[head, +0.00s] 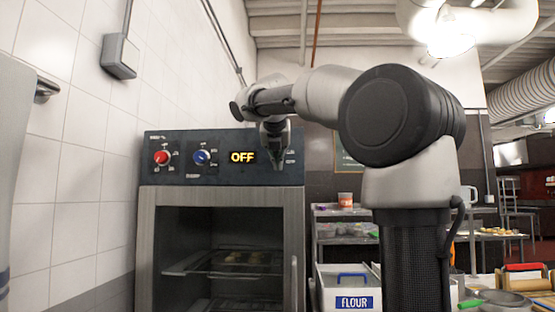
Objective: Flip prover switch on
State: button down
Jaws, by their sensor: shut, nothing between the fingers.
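The prover (222,215) is a metal cabinet with a glass front, standing left of centre against the tiled wall. Its dark control panel (222,174) carries a red knob (161,157), a blue knob (201,157) and a display (243,157) that reads OFF in yellow. My gripper (277,163) is shut and empty, pointing down in front of the panel's right end, just right of the display. It hides part of the panel there, so the switch cannot be made out. I cannot tell whether the gripper touches the panel.
Trays (240,262) with items show inside the prover. A white flour bin (348,290) stands to its right. Metal shelves (345,222) with containers are behind.

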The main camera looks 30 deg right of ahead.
jog(key=shift+w+d+f, duration=0.1)
jog(key=shift+w+d, duration=0.05)
jog(key=shift+w, duration=0.05)
dwell(0.4)
jog(key=shift+r, duration=0.9)
